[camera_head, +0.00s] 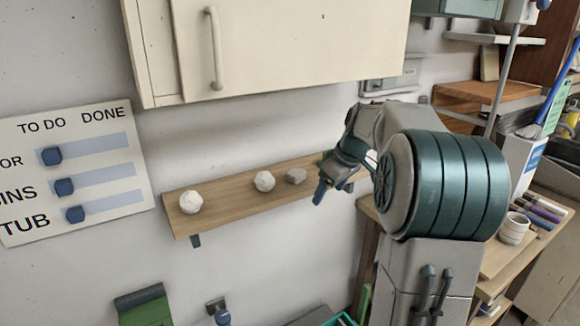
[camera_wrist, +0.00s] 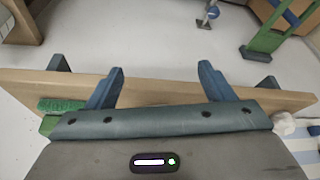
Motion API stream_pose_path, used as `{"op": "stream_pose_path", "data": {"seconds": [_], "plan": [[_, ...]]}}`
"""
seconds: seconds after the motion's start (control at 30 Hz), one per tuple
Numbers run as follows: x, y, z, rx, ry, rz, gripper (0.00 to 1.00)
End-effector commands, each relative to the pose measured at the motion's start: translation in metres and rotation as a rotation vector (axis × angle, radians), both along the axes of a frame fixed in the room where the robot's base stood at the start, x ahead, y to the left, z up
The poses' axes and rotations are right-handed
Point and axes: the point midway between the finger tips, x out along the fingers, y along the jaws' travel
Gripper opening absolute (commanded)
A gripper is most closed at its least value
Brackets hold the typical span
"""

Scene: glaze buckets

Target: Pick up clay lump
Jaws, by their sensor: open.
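A grey lump (camera_head: 296,176), likely the clay lump, rests on the wooden wall shelf (camera_head: 228,201). Two whitish, faceted round lumps lie to its left: one close by (camera_head: 264,181), another near the shelf's left end (camera_head: 190,202). My gripper (camera_head: 337,180) is at the right part of the shelf, to the right of the grey lump and apart from it. In the wrist view my gripper (camera_wrist: 160,84) is open, its blue fingers spread over the shelf (camera_wrist: 165,88). Nothing is between them but shelf and floor, and no lump shows there.
A green item (camera_wrist: 60,105) lies on the shelf beside one finger. A cream cabinet (camera_head: 280,50) hangs above the shelf. A board with sliders (camera_head: 75,170) is on the wall at left. A workbench with a white cup (camera_head: 514,230) stands at right.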

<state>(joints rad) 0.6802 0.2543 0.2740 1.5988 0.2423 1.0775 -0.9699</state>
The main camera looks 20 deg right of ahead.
Motion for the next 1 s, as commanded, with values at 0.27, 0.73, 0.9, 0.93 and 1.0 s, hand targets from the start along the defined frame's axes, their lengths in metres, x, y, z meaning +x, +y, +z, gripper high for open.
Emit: {"op": "stream_pose_path", "data": {"seconds": [0.27, 0.73, 0.9, 0.93, 1.0], "plan": [[0.029, -0.012, 0.009, 0.011, -0.028, 0.038, 0.75], [0.082, 0.016, 0.008, 0.009, -0.028, 0.034, 0.75], [0.104, 0.029, 0.009, 0.009, -0.028, 0.036, 0.75], [0.109, 0.031, 0.009, 0.01, -0.027, 0.035, 0.75], [0.118, 0.037, 0.009, 0.009, -0.028, 0.036, 0.75]]}}
